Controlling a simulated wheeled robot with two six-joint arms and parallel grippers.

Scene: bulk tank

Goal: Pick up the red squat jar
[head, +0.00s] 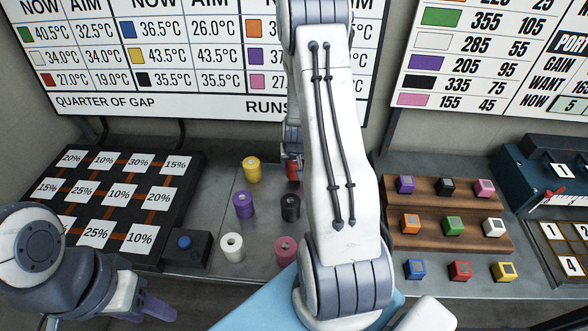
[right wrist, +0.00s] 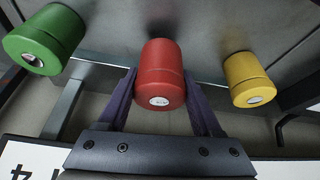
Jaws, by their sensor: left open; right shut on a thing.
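The red squat jar (right wrist: 160,78) sits between the two purple fingers of my right gripper (right wrist: 160,92) in the right wrist view. The fingers are shut on its sides. In the head view only a sliver of the red jar (head: 292,169) shows beside my right arm, which hides the rest of it and most of the gripper. I cannot tell whether the jar still touches the grey tabletop. My left gripper (head: 150,306) is open and empty at the lower left, in front of the table edge.
Yellow (head: 251,170), purple (head: 243,205), black (head: 290,208), white (head: 232,248) and pink (head: 286,250) jars stand around. A green jar (right wrist: 45,38) shows in the wrist view. A black percentage board (head: 110,205) lies left; a wooden rack (head: 440,225) of coloured cubes lies right.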

